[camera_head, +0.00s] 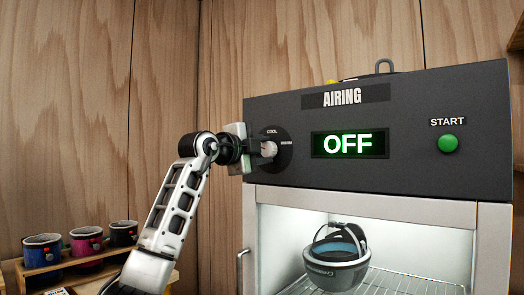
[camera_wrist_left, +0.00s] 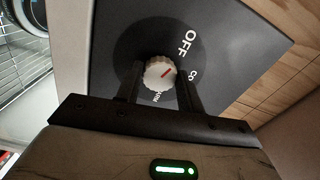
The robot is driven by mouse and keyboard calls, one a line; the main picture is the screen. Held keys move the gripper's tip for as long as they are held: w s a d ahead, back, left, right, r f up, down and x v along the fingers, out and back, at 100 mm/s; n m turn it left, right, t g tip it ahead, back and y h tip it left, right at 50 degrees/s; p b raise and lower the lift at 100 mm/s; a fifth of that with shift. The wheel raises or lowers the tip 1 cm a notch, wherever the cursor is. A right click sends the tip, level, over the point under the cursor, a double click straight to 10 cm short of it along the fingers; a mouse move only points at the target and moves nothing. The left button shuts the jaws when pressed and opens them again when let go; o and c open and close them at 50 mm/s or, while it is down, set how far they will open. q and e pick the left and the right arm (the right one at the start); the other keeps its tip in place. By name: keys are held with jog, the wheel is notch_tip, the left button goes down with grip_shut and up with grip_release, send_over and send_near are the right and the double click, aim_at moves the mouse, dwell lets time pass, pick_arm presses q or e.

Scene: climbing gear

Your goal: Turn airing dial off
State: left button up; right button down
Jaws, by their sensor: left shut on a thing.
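The airing dial (camera_head: 269,149) is a small white knob on a dark round plate, at the left of the dark cabinet panel. It also shows in the left wrist view (camera_wrist_left: 158,74), where its red mark points up and right, toward the gap between the OFF and "CO" labels. My left gripper (camera_head: 259,150) is shut on the dial, one finger on each side of it. The display (camera_head: 350,144) shows OFF in green. In the head view the gripper hides the dial plate's left part. My right gripper is not in view.
A green START button (camera_head: 448,143) is at the panel's right. Below, a helmet (camera_head: 336,272) rests on a wire rack in the lit cabinet. Several coloured cups or bags stand on a wooden shelf (camera_head: 75,262) at lower left. The wooden wall behind my left arm is bare.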

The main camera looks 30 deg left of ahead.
pick_arm(q)
jog(key=shift+f, duration=0.1)
jog(key=o, duration=1)
jog(key=shift+s, duration=0.25)
jog(key=s+b, duration=0.1)
jog(key=s, duration=0.4)
jog(key=s+b, duration=0.2)
jog(key=s, duration=0.3)
jog(key=s+a+b, duration=0.1)
jog(key=s, duration=0.4)
jog(key=shift+s+a+b, duration=0.1)
jog(key=shift+s+b, duration=0.1)
jog(key=shift+b, duration=0.1)
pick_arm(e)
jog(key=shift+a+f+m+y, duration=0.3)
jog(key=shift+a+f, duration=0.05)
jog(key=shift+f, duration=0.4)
